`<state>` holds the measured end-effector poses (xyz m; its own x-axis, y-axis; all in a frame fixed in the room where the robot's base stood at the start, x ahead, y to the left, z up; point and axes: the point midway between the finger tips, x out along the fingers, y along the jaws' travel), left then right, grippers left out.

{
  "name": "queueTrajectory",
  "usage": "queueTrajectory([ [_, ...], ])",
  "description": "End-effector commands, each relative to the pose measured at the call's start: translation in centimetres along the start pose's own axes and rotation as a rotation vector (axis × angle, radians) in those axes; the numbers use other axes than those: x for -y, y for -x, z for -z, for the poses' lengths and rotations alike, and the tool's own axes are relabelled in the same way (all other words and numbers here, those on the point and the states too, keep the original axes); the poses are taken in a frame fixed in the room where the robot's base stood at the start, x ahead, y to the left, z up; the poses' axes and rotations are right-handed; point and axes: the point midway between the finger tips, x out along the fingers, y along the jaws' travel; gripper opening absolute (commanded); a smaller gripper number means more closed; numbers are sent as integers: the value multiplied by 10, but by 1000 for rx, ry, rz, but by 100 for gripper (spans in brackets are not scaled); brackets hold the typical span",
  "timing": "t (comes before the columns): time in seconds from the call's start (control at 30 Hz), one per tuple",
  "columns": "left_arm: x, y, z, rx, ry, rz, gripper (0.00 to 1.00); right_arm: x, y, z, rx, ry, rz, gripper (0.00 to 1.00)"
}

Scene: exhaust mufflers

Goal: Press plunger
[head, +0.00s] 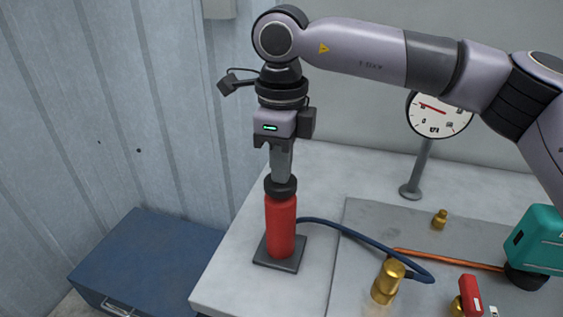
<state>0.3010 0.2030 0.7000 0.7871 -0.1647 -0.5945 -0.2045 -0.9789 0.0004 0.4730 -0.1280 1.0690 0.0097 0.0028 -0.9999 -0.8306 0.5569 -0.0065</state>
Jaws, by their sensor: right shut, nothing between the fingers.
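A red cylinder (281,228) stands upright on a dark square base (279,253) near the table's left edge. A black cap or plunger (281,187) sits on top of it. My right gripper (281,177) points straight down over the cylinder, its fingers shut with nothing between them. The fingertips meet the top of the black part; whether they press on it or only touch it I cannot tell. My left gripper is not in view.
A dark blue hose (349,231) runs from the cylinder to the right. A brass fitting (388,282), a round gauge (440,113) on a stand, a copper pipe (450,260) and a teal tool (538,240) are to the right. A blue cabinet (145,255) stands left of the table.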

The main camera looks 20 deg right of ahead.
Motion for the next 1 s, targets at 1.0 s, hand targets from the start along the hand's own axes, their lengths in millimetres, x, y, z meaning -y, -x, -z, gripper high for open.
queueTrajectory([
  [1.0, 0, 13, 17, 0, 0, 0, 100, -5, 124, -3, 0, 2, 0, 0],
])
